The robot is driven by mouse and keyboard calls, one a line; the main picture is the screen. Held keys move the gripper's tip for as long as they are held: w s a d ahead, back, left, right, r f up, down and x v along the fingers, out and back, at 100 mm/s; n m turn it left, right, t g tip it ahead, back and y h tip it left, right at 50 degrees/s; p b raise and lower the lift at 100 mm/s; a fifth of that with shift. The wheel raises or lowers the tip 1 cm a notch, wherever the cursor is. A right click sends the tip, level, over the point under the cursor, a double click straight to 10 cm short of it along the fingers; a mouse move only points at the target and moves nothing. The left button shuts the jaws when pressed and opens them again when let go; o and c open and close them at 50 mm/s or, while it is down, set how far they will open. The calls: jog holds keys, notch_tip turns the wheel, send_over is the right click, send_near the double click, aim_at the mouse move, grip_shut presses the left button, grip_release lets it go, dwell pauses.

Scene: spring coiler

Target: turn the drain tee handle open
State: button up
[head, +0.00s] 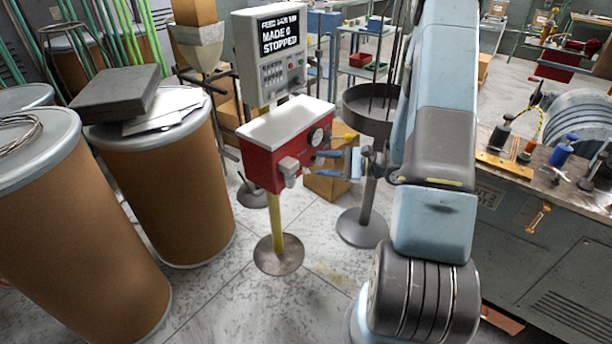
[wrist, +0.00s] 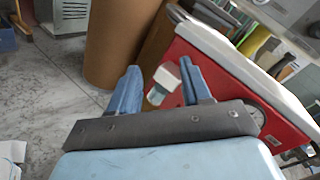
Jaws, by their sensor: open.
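The red box (head: 262,165) with a white lid stands on a yellow post, and a dial gauge (head: 316,137) is on its side. A small pale grey fitting (head: 289,167) with a short cup below it sticks out from the box's front. I cannot make out a tee handle on it. My gripper (head: 318,164) is open and empty, its two blue fingers pointing at the box beside the fitting. In the wrist view, the fitting (wrist: 166,76) shows between and beyond the fingers, closer to the right one, with the red box (wrist: 205,82) behind. I cannot tell any contact.
Brown drums (head: 165,180) stand to the left. A control panel (head: 270,60) reading "STOPPED" rises behind the box. A round-based stand (head: 362,226) is near my arm. A grey bench (head: 545,250) at right carries an orange-yellow fitting (head: 538,216) on its front.

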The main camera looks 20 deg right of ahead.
aim_at(307, 172)
jog(key=w+d+f+m+t+h, duration=0.1)
jog(key=d+f+m+t+h, duration=0.55)
jog(key=f, duration=0.65)
jog(key=shift+m+t+y, duration=0.25)
jog(key=shift+m+y, duration=0.3)
jog(key=shift+y, duration=0.2)
jog(key=x, duration=1.3)
jog(key=shift+w+d+f, duration=0.25)
jog(key=shift+w, duration=0.15)
